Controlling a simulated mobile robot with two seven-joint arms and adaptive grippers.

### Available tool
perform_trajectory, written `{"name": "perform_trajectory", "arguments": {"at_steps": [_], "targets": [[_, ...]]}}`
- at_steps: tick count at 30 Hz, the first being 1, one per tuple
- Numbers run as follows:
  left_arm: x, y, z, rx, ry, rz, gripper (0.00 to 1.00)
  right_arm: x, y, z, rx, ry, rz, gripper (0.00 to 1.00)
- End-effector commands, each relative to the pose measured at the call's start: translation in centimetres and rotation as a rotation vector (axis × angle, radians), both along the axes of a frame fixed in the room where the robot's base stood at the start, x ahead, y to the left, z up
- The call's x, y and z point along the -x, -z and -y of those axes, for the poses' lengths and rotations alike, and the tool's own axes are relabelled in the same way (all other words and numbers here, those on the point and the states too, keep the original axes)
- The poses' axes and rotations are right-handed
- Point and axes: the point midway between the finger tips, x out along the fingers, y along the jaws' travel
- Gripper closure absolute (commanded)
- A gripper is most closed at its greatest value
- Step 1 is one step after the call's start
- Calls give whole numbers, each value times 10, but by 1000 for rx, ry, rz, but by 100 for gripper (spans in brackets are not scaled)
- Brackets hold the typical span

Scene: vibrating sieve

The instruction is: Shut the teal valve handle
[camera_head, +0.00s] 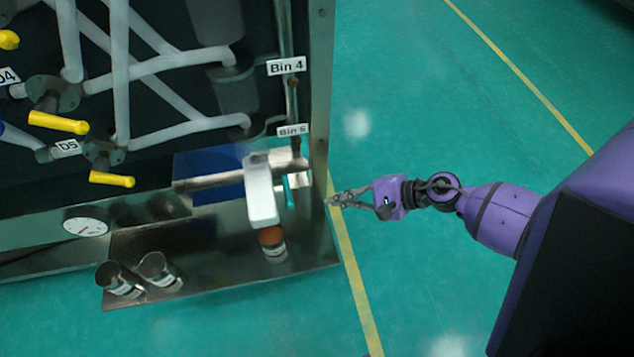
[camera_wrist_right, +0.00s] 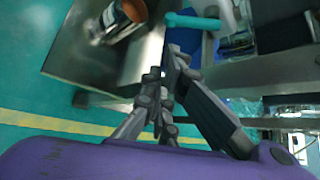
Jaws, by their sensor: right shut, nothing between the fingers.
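The teal valve handle (camera_head: 288,192) is a small narrow bar below the Bin 6 label, partly hidden beside a white chute. In the right wrist view the teal handle (camera_wrist_right: 192,21) lies roughly crosswise at the top, beyond the fingertips. My right gripper (camera_head: 332,200) is shut and empty, just right of the metal frame's edge and apart from the handle. In the right wrist view its fingers (camera_wrist_right: 166,78) are together, below the handle in the picture. My left gripper is not in view.
An upright metal post (camera_head: 319,120) stands between the handle and my right arm. A metal shelf (camera_head: 215,265) holds an orange-topped jar (camera_head: 272,243) and two other jars (camera_head: 158,271). Yellow handles (camera_head: 58,122) are at the left. The green floor at right is clear.

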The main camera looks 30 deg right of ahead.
Motion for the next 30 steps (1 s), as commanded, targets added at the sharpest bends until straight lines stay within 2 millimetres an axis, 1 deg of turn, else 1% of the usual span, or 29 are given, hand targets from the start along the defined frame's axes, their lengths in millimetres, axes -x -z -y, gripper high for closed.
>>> {"name": "perform_trajectory", "arguments": {"at_steps": [5, 9, 15, 21, 30], "targets": [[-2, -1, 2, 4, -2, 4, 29, -16, 11, -17, -3, -2, 2, 100], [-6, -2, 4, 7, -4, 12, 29, -32, 24, -33, -3, 1, 2, 100], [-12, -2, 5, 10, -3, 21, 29, -50, 41, -52, -3, 1, 1, 100], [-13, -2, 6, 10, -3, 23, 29, -58, 48, -60, -1, 0, 0, 100], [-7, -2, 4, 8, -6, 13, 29, -58, 49, -61, -1, 0, 0, 100]]}}
